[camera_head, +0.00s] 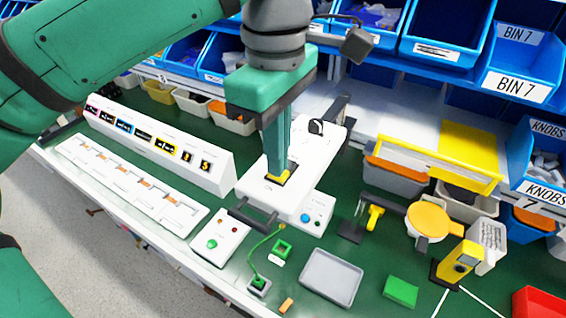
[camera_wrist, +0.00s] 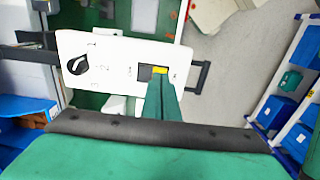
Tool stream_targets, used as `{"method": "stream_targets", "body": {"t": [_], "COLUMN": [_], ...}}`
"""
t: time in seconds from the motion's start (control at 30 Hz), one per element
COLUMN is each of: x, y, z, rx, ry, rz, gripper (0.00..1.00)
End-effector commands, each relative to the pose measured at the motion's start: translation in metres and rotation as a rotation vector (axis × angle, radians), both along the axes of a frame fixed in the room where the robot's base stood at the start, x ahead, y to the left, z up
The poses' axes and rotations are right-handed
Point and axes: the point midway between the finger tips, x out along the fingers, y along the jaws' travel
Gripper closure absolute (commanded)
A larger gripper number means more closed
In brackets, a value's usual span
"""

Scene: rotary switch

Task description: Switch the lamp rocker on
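The lamp rocker (camera_head: 285,179) is a small black switch with a yellow part, set in a white panel (camera_head: 262,193). An "ON" mark is printed on the panel near the rocker's front end. In the wrist view the rocker (camera_wrist: 145,72) shows dark at left and yellow at right. My gripper (camera_head: 278,172) points down at the rocker with its green fingers together and nothing seen between them. In the wrist view the fingertips (camera_wrist: 160,84) overlap the rocker's edge near the yellow part and hide some of it. I cannot tell whether they touch it.
A black rotary knob (camera_head: 316,127) with numbered marks sits on the same panel, behind my gripper. Dark handles stick out at the panel's ends. Blue bins (camera_head: 440,35) line the back.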

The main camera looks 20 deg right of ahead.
Motion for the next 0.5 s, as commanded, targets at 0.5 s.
{"method": "stream_targets", "body": {"t": [0.5], "x": [0.0], "y": [0.0], "z": [0.015], "rx": [0.001], "ry": [-0.001], "rz": [0.0], "gripper": [1.0]}}
